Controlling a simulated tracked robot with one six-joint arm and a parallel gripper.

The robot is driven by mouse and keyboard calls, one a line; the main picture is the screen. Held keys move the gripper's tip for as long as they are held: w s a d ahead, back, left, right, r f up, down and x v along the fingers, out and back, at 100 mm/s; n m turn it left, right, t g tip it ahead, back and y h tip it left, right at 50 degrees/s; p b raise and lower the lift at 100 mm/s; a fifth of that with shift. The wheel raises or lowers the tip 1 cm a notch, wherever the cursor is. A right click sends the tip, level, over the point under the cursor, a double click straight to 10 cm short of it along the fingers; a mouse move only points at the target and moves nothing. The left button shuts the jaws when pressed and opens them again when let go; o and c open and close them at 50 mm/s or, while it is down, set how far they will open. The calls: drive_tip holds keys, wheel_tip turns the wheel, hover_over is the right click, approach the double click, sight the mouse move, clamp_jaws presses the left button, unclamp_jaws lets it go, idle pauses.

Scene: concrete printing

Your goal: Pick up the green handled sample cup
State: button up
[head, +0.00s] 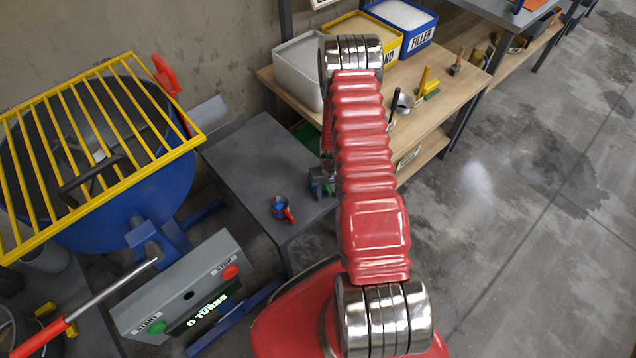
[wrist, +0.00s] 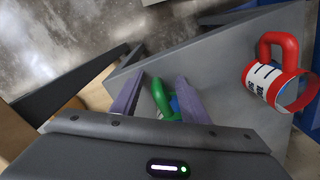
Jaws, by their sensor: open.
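The green handled sample cup shows in the wrist view as a green handle (wrist: 165,103) with a bit of blue beside it; most of its body is hidden behind my gripper. My gripper (wrist: 160,82) is open, with its two purple-grey fingers on either side of the green handle in that picture. I cannot tell whether they touch it. In the head view my gripper (head: 318,177) is at the right edge of the small grey table (head: 245,160), and a bit of green shows there. A red handled cup (wrist: 274,78) with a white label stands apart, also on the table in the head view (head: 282,209).
A blue mixer drum (head: 150,190) with a yellow grate (head: 95,140) stands left of the table. A control box (head: 185,290) is in front. A wooden bench (head: 440,110) with bins and tools is behind. Open concrete floor (head: 530,240) lies to the right.

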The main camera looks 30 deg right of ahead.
clamp_jaws()
idle(0.3)
idle(0.3)
